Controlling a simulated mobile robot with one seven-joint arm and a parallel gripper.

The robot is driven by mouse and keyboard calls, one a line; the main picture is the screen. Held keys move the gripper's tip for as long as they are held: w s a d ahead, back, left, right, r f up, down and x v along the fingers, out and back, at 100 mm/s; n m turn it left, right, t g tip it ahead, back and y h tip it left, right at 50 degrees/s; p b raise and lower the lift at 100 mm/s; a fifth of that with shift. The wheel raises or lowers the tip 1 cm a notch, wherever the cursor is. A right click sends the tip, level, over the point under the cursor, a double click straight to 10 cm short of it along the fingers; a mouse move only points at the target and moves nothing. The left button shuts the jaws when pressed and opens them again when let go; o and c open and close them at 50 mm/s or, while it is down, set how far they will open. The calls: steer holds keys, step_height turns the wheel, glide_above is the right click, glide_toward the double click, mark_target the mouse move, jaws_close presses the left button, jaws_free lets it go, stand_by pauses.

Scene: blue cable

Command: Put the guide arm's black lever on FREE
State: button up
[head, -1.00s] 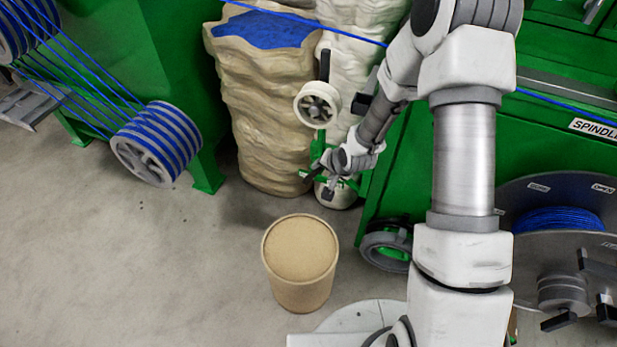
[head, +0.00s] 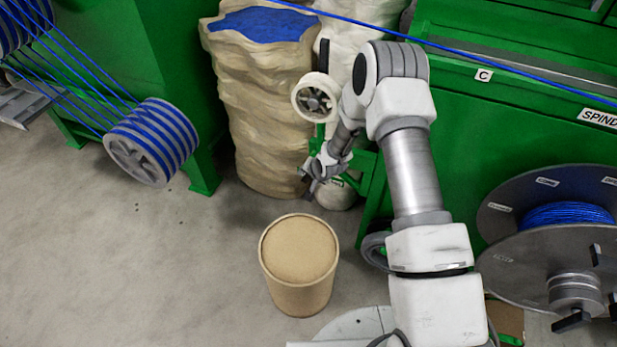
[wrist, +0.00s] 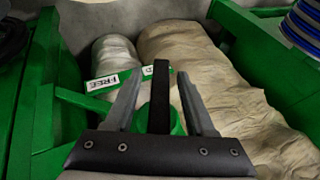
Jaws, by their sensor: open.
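The black lever (wrist: 160,98) stands upright in the wrist view, between the two grey fingers of my open gripper (wrist: 162,74). Small gaps show on both sides of it, and I see no grip on it. Its upper end crosses the green label plate. The white FREE label (wrist: 103,83) lies to the left of the lever, and a second label (wrist: 147,72), mostly hidden, is right beside it. In the head view my gripper (head: 315,178) is low beside the guide arm, under its white wheel (head: 314,98); the lever cannot be made out there.
Tall beige sack-like columns (head: 262,110) stand behind the gripper. A cardboard drum (head: 299,262) stands on the floor in front. Green machine housing (head: 450,130) is close on the right, with a large cable reel (head: 510,210). Open floor lies to the left.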

jaws_close()
stand_by(0.3)
stand_by(1.2)
